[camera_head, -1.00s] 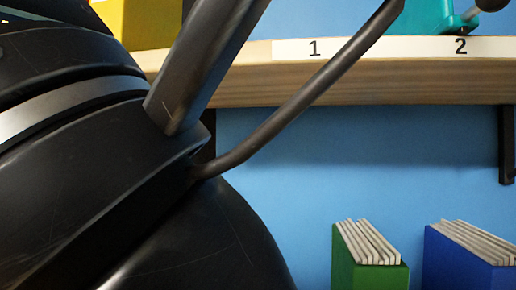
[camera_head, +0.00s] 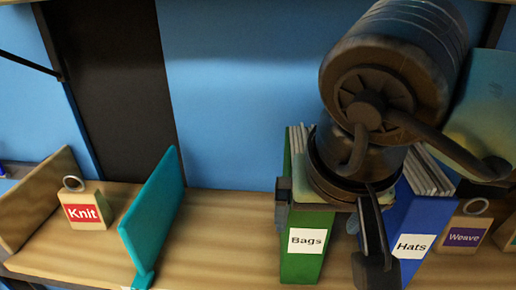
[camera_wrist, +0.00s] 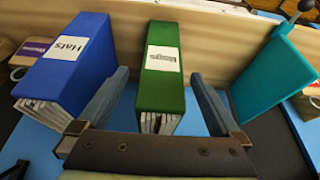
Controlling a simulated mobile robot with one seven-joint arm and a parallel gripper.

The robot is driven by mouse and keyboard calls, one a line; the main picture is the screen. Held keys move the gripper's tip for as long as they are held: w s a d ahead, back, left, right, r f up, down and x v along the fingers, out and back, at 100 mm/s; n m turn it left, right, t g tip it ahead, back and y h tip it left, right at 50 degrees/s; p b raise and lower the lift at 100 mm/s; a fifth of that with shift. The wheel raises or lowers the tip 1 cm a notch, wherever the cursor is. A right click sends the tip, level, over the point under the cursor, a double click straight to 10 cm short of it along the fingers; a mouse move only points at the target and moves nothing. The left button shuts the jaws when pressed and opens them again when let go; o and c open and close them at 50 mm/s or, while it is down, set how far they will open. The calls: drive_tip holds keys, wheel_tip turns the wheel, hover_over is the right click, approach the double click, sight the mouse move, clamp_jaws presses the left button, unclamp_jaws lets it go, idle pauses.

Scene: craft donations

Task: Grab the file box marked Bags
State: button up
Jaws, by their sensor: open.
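The green file box marked Bags (camera_head: 306,245) stands upright on the wooden shelf, its white label facing out and papers showing at its top. In the wrist view the green box (camera_wrist: 161,92) lies between the two spread fingers of my gripper (camera_wrist: 160,100), with a gap on each side. My gripper (camera_head: 325,205) is open and empty, over the box's upper part in the head view, where it hides some of the box. The blue file box marked Hats (camera_head: 412,218) stands just right of it, and shows at the left in the wrist view (camera_wrist: 68,65).
A teal divider (camera_head: 152,215) stands left of the green box, with clear shelf (camera_head: 225,235) between. A wooden Knit tag (camera_head: 85,209) stands farther left, by a wooden divider (camera_head: 38,198). A Weave tag (camera_head: 462,236) stands right of the blue box.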

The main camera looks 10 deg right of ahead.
drive_tip(key=w+d+f+p, duration=0.1)
drive_tip(key=w+p, duration=0.1)
drive_tip(key=w, duration=0.3)
drive_tip(key=w+d+f+p, duration=0.1)
drive_tip(key=w+p, duration=0.1)
drive_tip(key=w, duration=0.4)
drive_tip(key=shift+w+d+f+p, duration=0.3)
drive_tip(key=shift+d+f+p, duration=0.05)
drive_tip(key=shift+f, duration=0.05)
drive_tip(key=shift+f+b, duration=0.25)
drive_tip(key=shift+b, duration=0.2)
idle(0.4)
drive_tip(key=shift+r, duration=0.1)
clamp_jaws()
